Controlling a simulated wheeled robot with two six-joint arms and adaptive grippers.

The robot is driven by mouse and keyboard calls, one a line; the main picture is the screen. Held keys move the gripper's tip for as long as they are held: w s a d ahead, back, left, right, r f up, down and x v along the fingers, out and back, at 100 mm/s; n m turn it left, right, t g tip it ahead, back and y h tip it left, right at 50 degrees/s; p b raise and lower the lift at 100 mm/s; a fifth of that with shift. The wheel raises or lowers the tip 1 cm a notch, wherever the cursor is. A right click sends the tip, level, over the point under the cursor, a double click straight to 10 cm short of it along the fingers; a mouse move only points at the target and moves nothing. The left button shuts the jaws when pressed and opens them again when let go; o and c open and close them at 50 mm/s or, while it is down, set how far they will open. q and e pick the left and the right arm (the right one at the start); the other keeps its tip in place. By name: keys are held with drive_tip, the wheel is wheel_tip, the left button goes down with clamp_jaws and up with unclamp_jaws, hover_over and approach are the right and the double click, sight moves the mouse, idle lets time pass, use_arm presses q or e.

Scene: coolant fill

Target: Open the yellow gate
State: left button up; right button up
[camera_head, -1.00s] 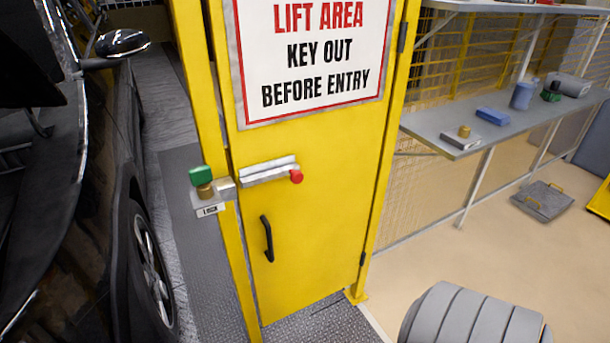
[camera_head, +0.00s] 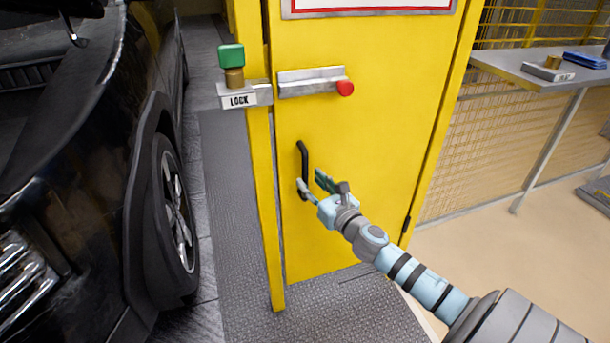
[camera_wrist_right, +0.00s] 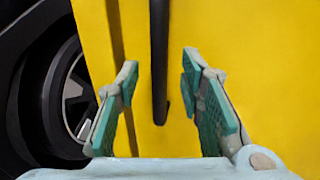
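The yellow gate (camera_head: 370,150) stands closed in its yellow frame in the head view. Its black vertical handle (camera_head: 303,160) is on the left part of the panel. A silver slide bolt (camera_head: 308,82) with a red knob (camera_head: 345,88) sits above it. A lock block marked LOCK (camera_head: 240,97) with a green-headed key (camera_head: 231,57) is on the left post. My right gripper (camera_head: 311,184) is open at the handle's lower end. In the right wrist view the handle (camera_wrist_right: 160,60) shows between the spread fingers (camera_wrist_right: 160,95), not clasped. My left gripper is not in view.
A black car (camera_head: 90,190) stands close on the left. Tread plate floor (camera_head: 320,315) lies before the gate; beige floor is free at right.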

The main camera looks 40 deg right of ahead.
sight(307, 177)
drive_tip(key=w, duration=0.2)
drive_tip(key=w+p, duration=0.1)
drive_tip(key=shift+d+r, duration=0.2)
drive_tip(key=shift+r, duration=0.05)
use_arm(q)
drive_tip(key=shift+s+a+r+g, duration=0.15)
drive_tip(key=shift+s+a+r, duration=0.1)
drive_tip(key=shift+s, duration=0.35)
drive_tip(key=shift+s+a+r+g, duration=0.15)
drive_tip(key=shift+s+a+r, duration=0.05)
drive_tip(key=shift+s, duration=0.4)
use_arm(e)
drive_tip(key=shift+w+f, duration=0.15)
drive_tip(key=shift+w, duration=0.2)
clamp_jaws()
